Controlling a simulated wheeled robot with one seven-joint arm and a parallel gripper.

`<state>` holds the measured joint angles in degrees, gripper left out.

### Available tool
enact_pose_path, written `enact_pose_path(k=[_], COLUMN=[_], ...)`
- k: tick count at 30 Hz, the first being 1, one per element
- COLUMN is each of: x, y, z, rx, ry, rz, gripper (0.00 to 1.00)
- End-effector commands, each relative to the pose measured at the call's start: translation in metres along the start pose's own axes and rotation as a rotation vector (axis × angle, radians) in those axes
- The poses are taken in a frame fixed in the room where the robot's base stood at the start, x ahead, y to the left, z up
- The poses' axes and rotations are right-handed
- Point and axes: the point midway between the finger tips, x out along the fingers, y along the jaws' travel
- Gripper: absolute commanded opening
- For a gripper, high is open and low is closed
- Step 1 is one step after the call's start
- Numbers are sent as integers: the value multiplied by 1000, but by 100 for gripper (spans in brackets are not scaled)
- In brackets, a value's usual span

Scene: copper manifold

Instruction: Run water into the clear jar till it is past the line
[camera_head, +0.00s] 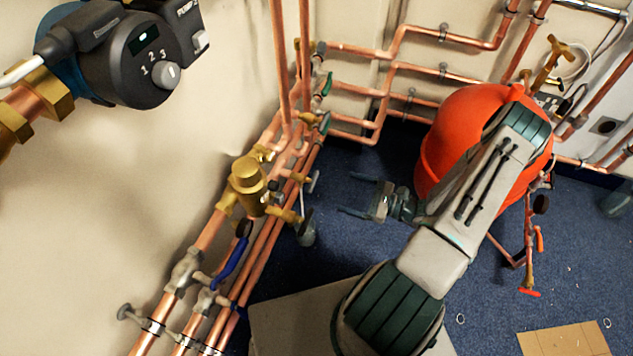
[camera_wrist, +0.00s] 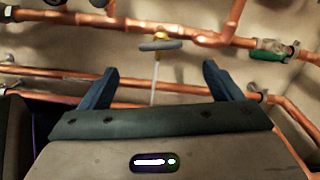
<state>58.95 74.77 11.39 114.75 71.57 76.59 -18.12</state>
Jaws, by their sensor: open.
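My gripper (camera_head: 353,193) is open and empty, its two fingers pointing left toward the wall pipes. In the wrist view its fingers (camera_wrist: 160,72) stand either side of a small brass tap with a grey handle (camera_wrist: 160,45), which is farther off and not touched. A thin pale line, tube or water, runs down below that tap. In the head view a small tap with a grey handle (camera_head: 313,181) is left of my fingers. A greyish, see-through vessel (camera_head: 307,237) is below it, perhaps the clear jar; its line and water level cannot be made out.
Copper pipes (camera_head: 380,105) run along both walls. A brass valve body (camera_head: 249,185) and a blue lever (camera_head: 232,260) are on the left pipes. An orange-red tank (camera_head: 440,140) stands behind my arm. A dim translucent vessel (camera_head: 616,202) is at the right edge.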

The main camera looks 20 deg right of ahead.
Motion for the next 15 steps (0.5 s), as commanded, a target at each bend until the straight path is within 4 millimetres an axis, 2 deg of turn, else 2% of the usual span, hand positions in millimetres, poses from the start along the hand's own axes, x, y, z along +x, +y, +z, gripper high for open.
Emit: enact_pose_path(k=[9,15], x=[10,41], y=[0,1], z=[-10,-10], rx=[-2,-2], ry=[-1,-2], rz=[1,4], gripper=[85,85])
